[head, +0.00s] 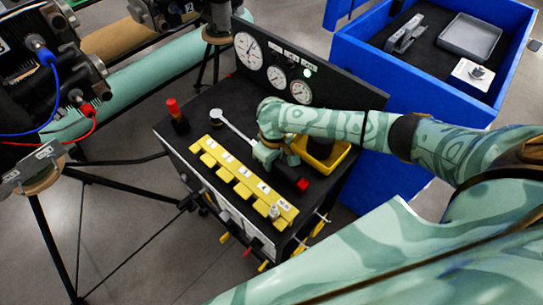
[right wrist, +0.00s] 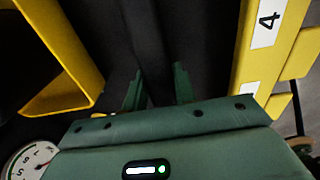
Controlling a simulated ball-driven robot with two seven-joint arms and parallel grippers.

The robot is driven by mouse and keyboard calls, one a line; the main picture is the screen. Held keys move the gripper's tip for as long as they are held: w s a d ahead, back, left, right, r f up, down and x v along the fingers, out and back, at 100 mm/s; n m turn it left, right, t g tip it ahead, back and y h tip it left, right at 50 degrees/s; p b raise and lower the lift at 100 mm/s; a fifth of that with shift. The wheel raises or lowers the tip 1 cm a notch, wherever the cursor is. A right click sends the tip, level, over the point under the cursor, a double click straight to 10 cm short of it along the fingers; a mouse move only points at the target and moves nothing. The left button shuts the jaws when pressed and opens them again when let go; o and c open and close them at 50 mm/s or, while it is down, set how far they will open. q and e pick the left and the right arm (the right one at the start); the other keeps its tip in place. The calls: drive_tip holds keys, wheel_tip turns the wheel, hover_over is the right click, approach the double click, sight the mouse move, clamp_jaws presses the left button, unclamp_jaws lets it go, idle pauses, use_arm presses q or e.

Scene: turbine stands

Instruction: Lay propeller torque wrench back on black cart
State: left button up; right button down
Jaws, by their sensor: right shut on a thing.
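The propeller torque wrench (head: 238,129) has a silver shaft with a ring head at the upper left and a dark handle ending in a red tip at the lower right. My right gripper (head: 266,154) is shut around its dark handle, over the top of the black cart (head: 205,98). In the right wrist view, the dark handle (right wrist: 151,45) runs between the two green fingers of the right gripper (right wrist: 157,88). I cannot tell whether the wrench touches the cart top. My left gripper is not in view.
A yellow numbered rack (head: 240,178) lines the cart's front edge, and a yellow bin (head: 325,163) sits right of the gripper. A gauge panel (head: 285,70) stands behind. A red-topped tool (head: 177,118) stands at the left corner. A blue crate (head: 365,55) is behind right.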

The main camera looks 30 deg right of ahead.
drive_tip(key=shift+d+r, duration=0.1)
drive_tip(key=shift+d, duration=0.05)
drive_tip(key=shift+f, duration=0.45)
drive_tip(key=shift+s+f, duration=0.45)
idle(0.4)
drive_tip(key=c, duration=1.2)
unclamp_jaws()
drive_tip(key=shift+c, duration=1.3)
drive_tip(key=o, duration=0.6)
drive_tip(key=r+p, duration=0.2)
drive_tip(key=p, duration=0.1)
drive_tip(key=shift+w+r, duration=0.2)
drive_tip(key=shift+w, duration=0.05)
drive_tip(key=shift+s+r+p, duration=0.1)
drive_tip(key=shift+r+p, duration=0.7)
drive_tip(key=shift+p, duration=0.05)
wheel_tip(320, 180, up, 3)
drive_tip(key=p, duration=0.4)
drive_tip(key=shift+r, duration=0.2)
